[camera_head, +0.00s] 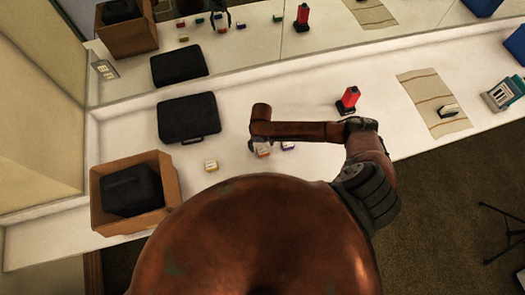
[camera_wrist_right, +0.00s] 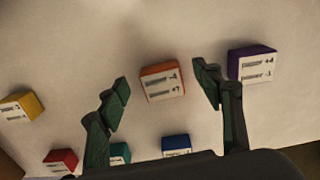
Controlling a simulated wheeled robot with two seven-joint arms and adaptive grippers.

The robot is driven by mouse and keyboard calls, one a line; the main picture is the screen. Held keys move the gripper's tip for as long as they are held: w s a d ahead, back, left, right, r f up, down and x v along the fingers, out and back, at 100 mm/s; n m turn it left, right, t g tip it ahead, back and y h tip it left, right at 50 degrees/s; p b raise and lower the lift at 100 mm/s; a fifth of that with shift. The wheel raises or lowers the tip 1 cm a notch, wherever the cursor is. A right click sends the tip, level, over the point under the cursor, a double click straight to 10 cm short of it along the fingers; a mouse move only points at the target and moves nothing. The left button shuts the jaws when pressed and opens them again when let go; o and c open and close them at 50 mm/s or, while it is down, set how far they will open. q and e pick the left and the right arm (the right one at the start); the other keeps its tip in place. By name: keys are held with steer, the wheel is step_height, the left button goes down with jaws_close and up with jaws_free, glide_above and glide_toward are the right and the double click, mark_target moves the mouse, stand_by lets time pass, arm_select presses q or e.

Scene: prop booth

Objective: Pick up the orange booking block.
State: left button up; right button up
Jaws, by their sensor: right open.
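The orange booking block (camera_wrist_right: 162,83) lies on the white counter in the right wrist view, with printed white label faces showing. My right gripper (camera_wrist_right: 161,80) is open, its two dark green fingers apart on either side of the block in the picture. I see no contact between the fingers and the block. In the head view my right gripper (camera_head: 254,147) is mostly hidden below my copper forearm, close over the small blocks. I cannot clearly pick out the orange block there. My left gripper is not in view.
Purple (camera_wrist_right: 251,64), yellow (camera_wrist_right: 20,106), red (camera_wrist_right: 61,160), teal (camera_wrist_right: 119,152) and blue (camera_wrist_right: 176,144) blocks lie around it. A black case (camera_head: 188,117), a cardboard box (camera_head: 168,180) and a red-and-black item (camera_head: 349,98) stand on the counter. A mirror (camera_head: 250,45) runs behind.

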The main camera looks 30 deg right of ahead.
step_height(320, 180, down, 2)
steer(key=shift+w+f, duration=0.1)
steer(key=shift+f, duration=0.45)
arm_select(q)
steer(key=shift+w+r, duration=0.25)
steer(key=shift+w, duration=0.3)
arm_select(e)
steer(key=c, duration=1.2)
steer(key=shift+r, duration=0.1)
steer(key=shift+c, duration=0.2)
